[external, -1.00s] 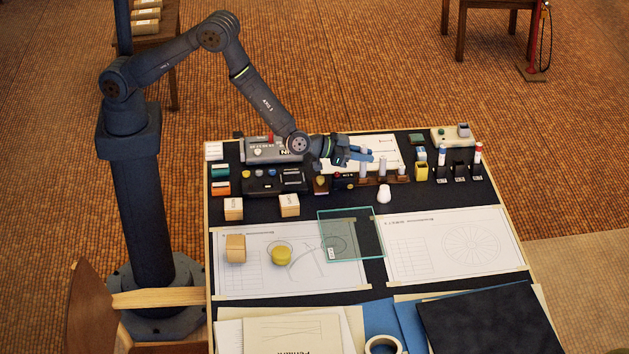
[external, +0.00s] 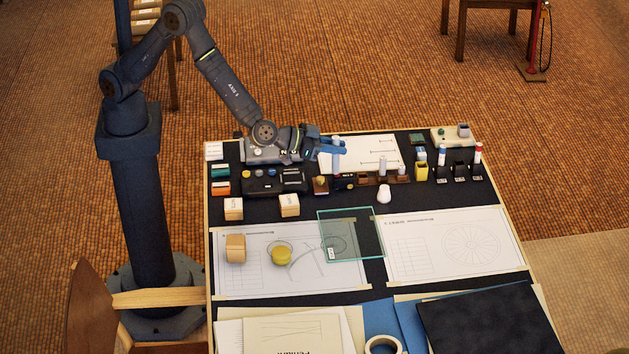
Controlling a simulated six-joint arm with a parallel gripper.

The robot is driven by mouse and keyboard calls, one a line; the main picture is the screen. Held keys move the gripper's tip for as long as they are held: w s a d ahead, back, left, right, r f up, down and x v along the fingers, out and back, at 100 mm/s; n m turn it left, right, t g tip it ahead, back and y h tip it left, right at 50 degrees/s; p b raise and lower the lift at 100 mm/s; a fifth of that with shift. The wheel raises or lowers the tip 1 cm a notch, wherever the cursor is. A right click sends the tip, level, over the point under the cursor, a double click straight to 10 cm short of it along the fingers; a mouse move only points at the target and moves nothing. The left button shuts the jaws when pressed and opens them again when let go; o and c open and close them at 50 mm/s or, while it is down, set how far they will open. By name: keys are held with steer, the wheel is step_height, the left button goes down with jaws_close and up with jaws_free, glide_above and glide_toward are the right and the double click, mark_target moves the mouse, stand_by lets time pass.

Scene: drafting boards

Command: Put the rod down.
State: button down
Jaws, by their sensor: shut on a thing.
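My gripper (external: 334,147) has blue fingers and is shut on a pale rod (external: 336,160), which stands about upright between the fingertips. Gripper and rod are over the back part of the board, in front of the left side of the white sheet. Part of the rod is hidden by the fingers. Whether its lower end touches anything, I cannot tell.
A grey device (external: 262,150) is behind my gripper at left. Small boxes and a dark control panel (external: 275,180) stand in front. Pen stands (external: 460,172) are at right. A glass plate (external: 352,235) and a yellow knob (external: 281,256) lie on the drawings. The white sheet (external: 375,150) has free room.

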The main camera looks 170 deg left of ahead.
steer(key=w+d, duration=0.5)
steer(key=w, duration=0.3)
steer(key=w+d, duration=0.4)
steer(key=w, duration=0.5)
steer(key=shift+s+a+f, duration=0.7)
steer(key=shift+a+f, duration=1)
steer(key=shift+f, duration=0.15)
steer(key=shift+s+a+f, duration=0.75)
steer(key=shift+a+f, duration=0.9)
steer(key=shift+f, duration=0.25)
steer(key=shift+s+a+f, duration=0.7)
steer(key=shift+a+f, duration=1)
steer(key=shift+f, duration=0.15)
steer(key=shift+f, duration=0.15)
steer(key=c, duration=1.3)
jaws_free()
